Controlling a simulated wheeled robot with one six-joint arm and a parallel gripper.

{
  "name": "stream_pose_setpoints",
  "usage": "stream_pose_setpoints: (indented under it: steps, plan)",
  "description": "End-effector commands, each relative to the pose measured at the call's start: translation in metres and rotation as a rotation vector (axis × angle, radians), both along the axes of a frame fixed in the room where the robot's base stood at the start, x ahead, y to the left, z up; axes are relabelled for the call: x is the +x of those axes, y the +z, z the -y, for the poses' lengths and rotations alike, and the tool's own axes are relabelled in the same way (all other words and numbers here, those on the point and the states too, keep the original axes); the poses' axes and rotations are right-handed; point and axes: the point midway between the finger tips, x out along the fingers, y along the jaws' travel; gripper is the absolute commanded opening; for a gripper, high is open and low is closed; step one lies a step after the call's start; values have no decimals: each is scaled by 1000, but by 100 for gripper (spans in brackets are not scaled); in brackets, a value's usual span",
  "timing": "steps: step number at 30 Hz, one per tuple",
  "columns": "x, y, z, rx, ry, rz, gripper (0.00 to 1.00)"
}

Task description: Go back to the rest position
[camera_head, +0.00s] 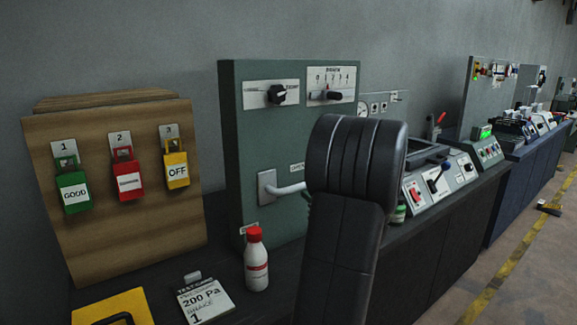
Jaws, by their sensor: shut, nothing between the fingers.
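A black link of my arm (355,200) rises from the bottom edge to a rounded joint right of the picture's middle. My gripper does not show; whatever lies beyond the joint is hidden. Behind the arm stands a green-grey cabinet (245,150) with a black rotary knob (277,94), a slider switch (333,95) and a light handle (285,190).
A wooden board (110,225) holds green (75,194), red (127,180) and yellow (176,170) padlocks. A red-capped bottle (256,262), a "200 Pa" card (205,299) and a yellow case (113,306) are on the counter. Consoles (440,182) line the right; floor (530,255) is mostly clear.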

Motion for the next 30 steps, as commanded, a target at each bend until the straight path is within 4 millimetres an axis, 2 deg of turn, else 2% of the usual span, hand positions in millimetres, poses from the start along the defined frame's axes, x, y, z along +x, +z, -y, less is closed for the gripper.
stream_pose_setpoints:
  steps: [5, 12, 28, 30]
  plan:
    - [0, -10, 0, -7, 1, 5, 0]
    - [-3, -43, 2, -6, 3, 3, 0]
    - [-83, -44, 60, -7, 0, 4, 0]
    - [-72, -43, 51, -7, 8, 4, 0]
